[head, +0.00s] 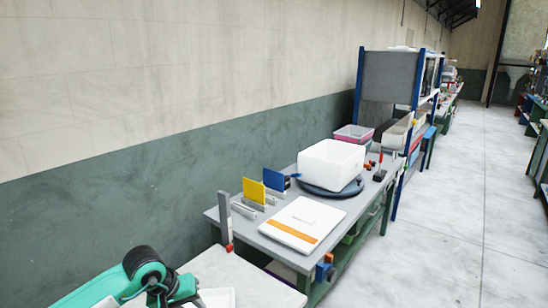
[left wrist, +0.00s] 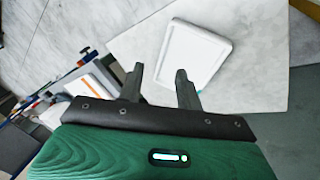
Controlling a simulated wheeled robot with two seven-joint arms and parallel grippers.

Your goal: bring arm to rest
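My left arm (head: 145,272), teal with a black joint, comes in at the bottom left of the head view. In the left wrist view my left gripper (left wrist: 160,70) has its two dark fingers apart, with nothing between them. A white shallow tray (left wrist: 195,52) lies on a pale tabletop (left wrist: 258,40) beyond the fingertips. The tray's edge also shows at the bottom of the head view (head: 217,298). My right gripper is in neither view.
A grey workbench (head: 345,215) holds a white box (head: 332,162) on a dark round base, a white-and-orange flat item (head: 302,222), and yellow and blue upright plates. Blue-framed shelving (head: 390,75) stands behind. The floor (head: 450,240) at right is clear.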

